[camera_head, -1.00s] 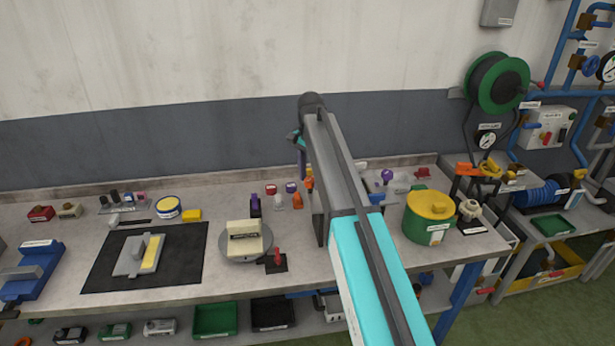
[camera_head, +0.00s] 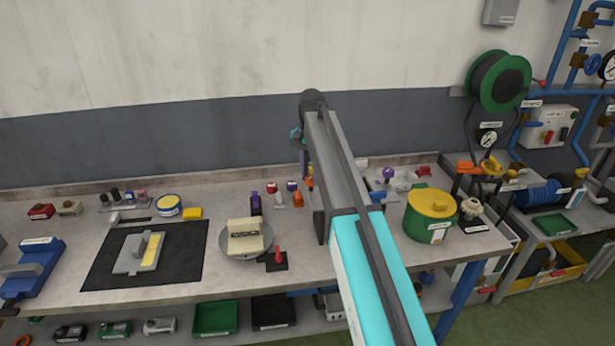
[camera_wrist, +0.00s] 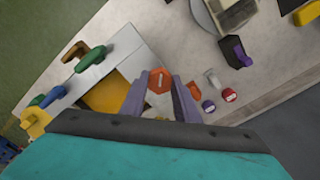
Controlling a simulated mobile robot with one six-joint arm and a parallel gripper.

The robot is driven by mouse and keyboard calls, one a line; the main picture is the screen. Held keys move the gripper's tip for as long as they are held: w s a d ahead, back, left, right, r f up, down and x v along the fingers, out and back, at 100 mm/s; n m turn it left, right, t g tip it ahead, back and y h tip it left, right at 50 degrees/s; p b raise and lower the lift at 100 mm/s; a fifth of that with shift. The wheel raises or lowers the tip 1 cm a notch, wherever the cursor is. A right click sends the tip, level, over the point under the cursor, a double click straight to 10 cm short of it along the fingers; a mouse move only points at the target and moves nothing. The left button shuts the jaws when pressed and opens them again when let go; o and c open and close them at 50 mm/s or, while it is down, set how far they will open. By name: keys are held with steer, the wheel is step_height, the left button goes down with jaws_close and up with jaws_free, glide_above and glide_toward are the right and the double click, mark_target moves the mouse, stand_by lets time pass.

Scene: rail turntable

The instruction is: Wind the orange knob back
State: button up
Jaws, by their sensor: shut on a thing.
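The orange knob (camera_wrist: 159,80) shows in the wrist view, with a dark line across its round face. It sits between the two grey-purple fingers of my gripper (camera_wrist: 158,92), which is shut on it. The fingers stand on either side of the knob, and its lower part is partly hidden by them. In the head view my arm hides most of the knob area, and only a bit of the gripper (camera_head: 304,162) shows behind the arm's left edge.
A round turntable (camera_head: 227,252) with a labelled block stands left of my arm. Purple, red and orange small parts (camera_head: 298,200) stand close left of the gripper. A green pot with yellow lid (camera_head: 430,214) is at right. A dark mat (camera_head: 102,278) lies far left.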

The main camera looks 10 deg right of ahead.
steer(key=n+b, duration=0.1)
steer(key=n, duration=0.3)
steer(key=shift+w, duration=0.15)
steer(key=n+b, duration=0.1)
steer(key=n, duration=0.2)
steer(key=shift+n, duration=0.4)
steer(key=n+b, duration=0.1)
steer(key=n, duration=0.5)
steer(key=shift+r+n, duration=0.15)
steer(key=shift+n, duration=0.25)
steer(key=n+b, duration=0.1)
steer(key=n, duration=1)
steer(key=shift+n+b, duration=0.35)
steer(key=shift+n, duration=0.05)
steer(key=o, duration=1)
steer(key=shift+a, duration=0.1)
steer(key=shift+o, duration=0.2)
